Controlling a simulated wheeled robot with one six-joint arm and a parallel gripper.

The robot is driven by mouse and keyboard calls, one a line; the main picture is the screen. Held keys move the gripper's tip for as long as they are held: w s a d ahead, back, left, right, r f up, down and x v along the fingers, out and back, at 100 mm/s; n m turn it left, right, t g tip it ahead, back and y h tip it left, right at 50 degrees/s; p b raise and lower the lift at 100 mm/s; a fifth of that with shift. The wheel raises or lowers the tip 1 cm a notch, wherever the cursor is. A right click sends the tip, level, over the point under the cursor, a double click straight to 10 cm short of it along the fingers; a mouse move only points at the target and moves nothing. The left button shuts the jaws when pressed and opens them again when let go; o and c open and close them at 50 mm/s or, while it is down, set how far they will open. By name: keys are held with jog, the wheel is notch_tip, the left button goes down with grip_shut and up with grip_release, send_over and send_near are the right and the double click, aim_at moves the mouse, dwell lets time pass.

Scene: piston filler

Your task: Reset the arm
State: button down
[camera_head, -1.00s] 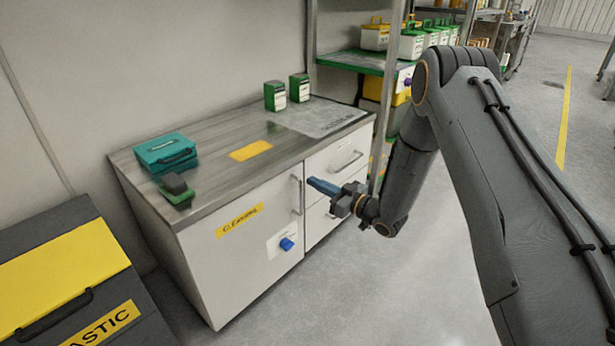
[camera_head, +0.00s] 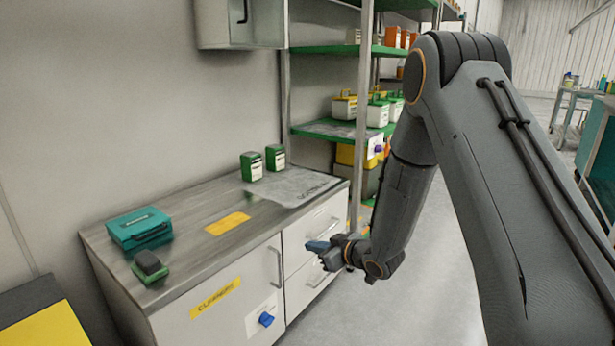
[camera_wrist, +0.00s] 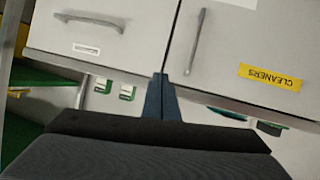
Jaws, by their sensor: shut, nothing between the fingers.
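My gripper (camera_head: 318,246) is at the end of my dark grey arm, in front of the drawers of the cleaning cabinet (camera_head: 215,325). Its blue fingers are shut with nothing between them. In the wrist view the shut fingers (camera_wrist: 161,98) point toward the cabinet front, between a drawer handle (camera_wrist: 90,20) and a door handle (camera_wrist: 198,35). The view there is upside down. My arm comes down from the upper right in the head view and looks bent at the elbow.
On the worktop (camera_head: 190,232) stand a teal box (camera_head: 140,229), a green-based dark block (camera_head: 150,267) and two green-and-white containers (camera_head: 252,167). A shelf rack (camera_head: 335,129) with several bins stands behind my arm. Clear floor (camera_head: 435,265) lies to the right of the cabinet.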

jog(key=s+d+r+m+g+h, duration=0.3)
jog(key=s+r+h, duration=0.5)
jog(key=s, duration=0.4)
jog(key=s+d+r+m+g, duration=0.1)
jog(key=s+r+g, duration=0.25)
jog(key=s, duration=1.15)
jog(key=s+r+m+g, duration=0.1)
jog(key=s+r+g, duration=0.25)
jog(key=s, duration=1.15)
jog(key=d+r+m+p, duration=0.4)
jog(key=d+r+p, duration=0.9)
jog(key=p, duration=1)
jog(key=shift+s+r+m+h, duration=0.3)
jog(key=shift+r+h, duration=0.1)
jog(key=shift+r, duration=0.75)
jog(key=shift+w+d, duration=0.1)
